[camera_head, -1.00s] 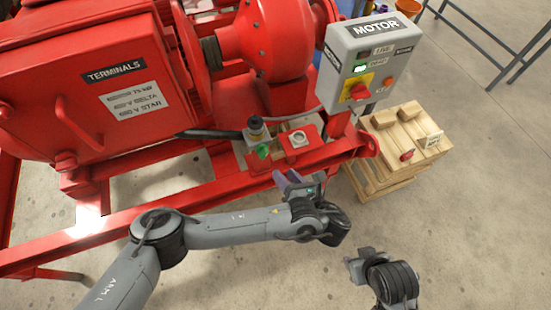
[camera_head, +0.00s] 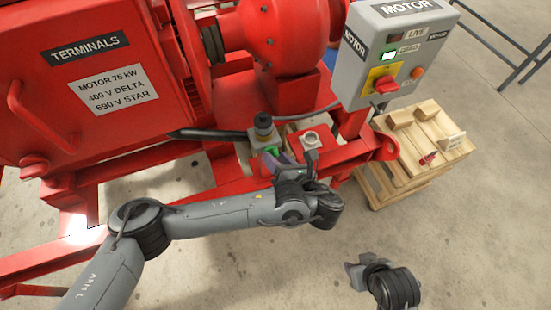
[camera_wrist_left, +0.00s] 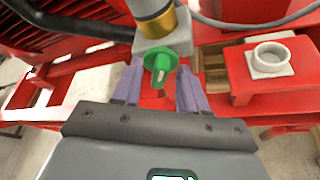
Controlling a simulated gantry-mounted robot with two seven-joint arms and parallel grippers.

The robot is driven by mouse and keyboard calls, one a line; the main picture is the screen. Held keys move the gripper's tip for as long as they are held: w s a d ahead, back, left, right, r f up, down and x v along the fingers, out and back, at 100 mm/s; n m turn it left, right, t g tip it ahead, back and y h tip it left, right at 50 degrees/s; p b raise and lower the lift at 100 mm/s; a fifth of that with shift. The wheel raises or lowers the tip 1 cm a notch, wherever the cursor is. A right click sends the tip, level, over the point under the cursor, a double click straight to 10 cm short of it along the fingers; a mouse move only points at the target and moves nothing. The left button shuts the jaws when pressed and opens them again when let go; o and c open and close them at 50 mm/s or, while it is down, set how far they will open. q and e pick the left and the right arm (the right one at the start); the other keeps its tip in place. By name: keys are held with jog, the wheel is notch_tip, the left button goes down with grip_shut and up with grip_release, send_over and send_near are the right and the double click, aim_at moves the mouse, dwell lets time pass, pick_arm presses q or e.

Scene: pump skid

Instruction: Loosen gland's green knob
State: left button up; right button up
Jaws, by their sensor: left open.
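The green knob (camera_wrist_left: 160,66) sits on the front of the grey gland block (camera_wrist_left: 163,43), below a brass and grey collar, in the left wrist view. My left gripper (camera_wrist_left: 158,88) is open, with its purple fingers on either side of the knob and a gap visible on each side. In the head view the green knob (camera_head: 272,151) is partly hidden by my left gripper (camera_head: 285,158). The black-topped gland (camera_head: 263,125) stands upright behind it. My right gripper (camera_head: 352,272) is low at the right, away from the skid; its finger opening is unclear.
A grey round fitting (camera_head: 310,138) on a red block stands right of the gland. The grey motor control box (camera_head: 390,60) rises at the back right. A wooden pallet stack (camera_head: 405,165) stands right of the red frame. A black cable (camera_wrist_left: 75,25) runs in from the left.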

pick_arm(q)
jog(key=shift+w, duration=0.1)
jog(key=shift+c, duration=0.3)
jog(key=shift+f, duration=0.15)
grip_shut()
jog(key=shift+a, duration=0.1)
